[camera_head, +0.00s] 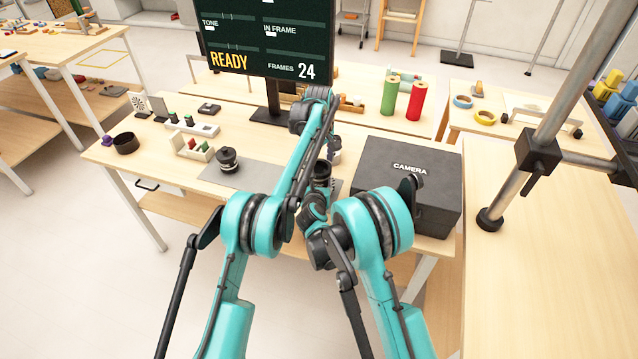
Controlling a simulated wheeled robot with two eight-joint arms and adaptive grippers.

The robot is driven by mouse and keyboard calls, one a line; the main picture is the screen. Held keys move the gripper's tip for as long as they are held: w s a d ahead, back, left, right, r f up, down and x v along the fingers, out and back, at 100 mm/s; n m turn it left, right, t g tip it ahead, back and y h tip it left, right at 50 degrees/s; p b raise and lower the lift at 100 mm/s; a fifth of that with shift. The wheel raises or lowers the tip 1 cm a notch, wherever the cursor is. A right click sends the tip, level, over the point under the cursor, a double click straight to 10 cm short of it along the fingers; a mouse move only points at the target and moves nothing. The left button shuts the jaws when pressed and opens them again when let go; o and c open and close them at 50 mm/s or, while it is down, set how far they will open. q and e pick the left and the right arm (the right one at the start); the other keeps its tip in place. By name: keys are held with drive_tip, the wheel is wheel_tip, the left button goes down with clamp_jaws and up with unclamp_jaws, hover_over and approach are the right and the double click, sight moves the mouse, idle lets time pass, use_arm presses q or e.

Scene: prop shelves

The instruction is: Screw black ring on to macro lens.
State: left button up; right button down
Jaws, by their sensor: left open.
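A short black cylinder that looks like the macro lens (228,160) stands upright on the grey mat (262,178), left of my arms. A dark, open ring (126,143) lies at the left end of the desk, apart from it. I cannot tell for sure that this is the black ring. My left gripper (334,156) is open, small and partly hidden behind my left arm's forward link, near the middle of the desk. A dark cylindrical shape (321,172) shows below it; I cannot tell what it is. My right arm folds in below, and its fingers cannot be made out.
A black CAMERA box (408,182) stands on the right of the desk. A monitor (268,40) reading READY stands at the back. Green (390,97) and red (415,101) cylinders stand behind. A metal pole (545,125) rises at right.

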use_arm(q)
drive_tip(key=c, duration=1.2)
drive_tip(key=m, duration=0.5)
drive_tip(key=shift+m, duration=0.4)
drive_tip(key=m, duration=0.4)
drive_tip(key=shift+m, duration=0.4)
drive_tip(key=m, duration=0.8)
drive_tip(key=o, duration=1.3)
